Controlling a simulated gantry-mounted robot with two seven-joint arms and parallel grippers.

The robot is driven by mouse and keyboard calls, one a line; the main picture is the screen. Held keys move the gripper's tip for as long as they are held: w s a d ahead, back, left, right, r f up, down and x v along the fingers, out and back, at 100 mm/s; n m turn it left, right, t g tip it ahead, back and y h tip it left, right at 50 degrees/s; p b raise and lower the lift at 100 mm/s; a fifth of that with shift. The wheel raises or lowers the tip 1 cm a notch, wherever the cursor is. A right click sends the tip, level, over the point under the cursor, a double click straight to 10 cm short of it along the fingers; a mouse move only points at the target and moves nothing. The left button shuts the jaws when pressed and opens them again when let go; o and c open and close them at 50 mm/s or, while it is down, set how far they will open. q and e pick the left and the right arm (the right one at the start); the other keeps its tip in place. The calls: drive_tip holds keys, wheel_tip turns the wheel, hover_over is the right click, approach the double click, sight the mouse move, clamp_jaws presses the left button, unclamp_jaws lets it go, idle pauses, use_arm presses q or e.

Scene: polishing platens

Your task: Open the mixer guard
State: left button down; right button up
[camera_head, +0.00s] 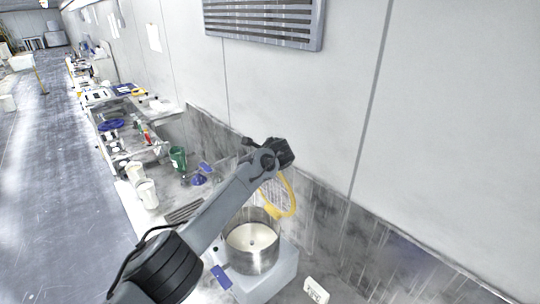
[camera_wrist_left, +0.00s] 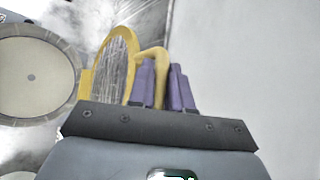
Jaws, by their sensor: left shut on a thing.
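The mixer guard (camera_head: 289,196) is a yellow-rimmed mesh ring. In the head view it stands steeply raised at the wall side of the mixer bowl (camera_head: 238,262), a round metal bowl with pale contents and an uncovered top. In the left wrist view the guard (camera_wrist_left: 131,45) stands on edge, with the bowl (camera_wrist_left: 72,85) at the left. My left gripper (camera_wrist_left: 164,68) has its purple fingers shut on the guard's yellow handle (camera_wrist_left: 152,53). In the head view my forearm and wrist hide the fingers and part of the guard. My right gripper is not in view.
The mixer's white base (camera_head: 284,272) stands on the bench close to the wall. A small white box (camera_head: 316,290) lies to its right. White cups (camera_head: 147,194) and a green container (camera_head: 178,159) stand farther along the bench. A louvred vent (camera_head: 265,22) is on the wall.

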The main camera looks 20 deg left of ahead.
use_arm(q)
drive_tip(key=c, duration=1.2)
unclamp_jaws()
drive_tip(key=shift+o, duration=0.2)
drive_tip(key=shift+s, duration=0.1)
drive_tip(key=shift+s+d+r+b, duration=0.2)
drive_tip(key=shift+s+d+b, duration=0.1)
drive_tip(key=shift+b, duration=0.15)
drive_tip(key=b+v, duration=0.3)
drive_tip(key=v, duration=0.6)
drive_tip(key=shift+s+r+b, duration=0.25)
drive_tip(key=shift+s+b, duration=0.1)
drive_tip(key=shift+b, duration=0.05)
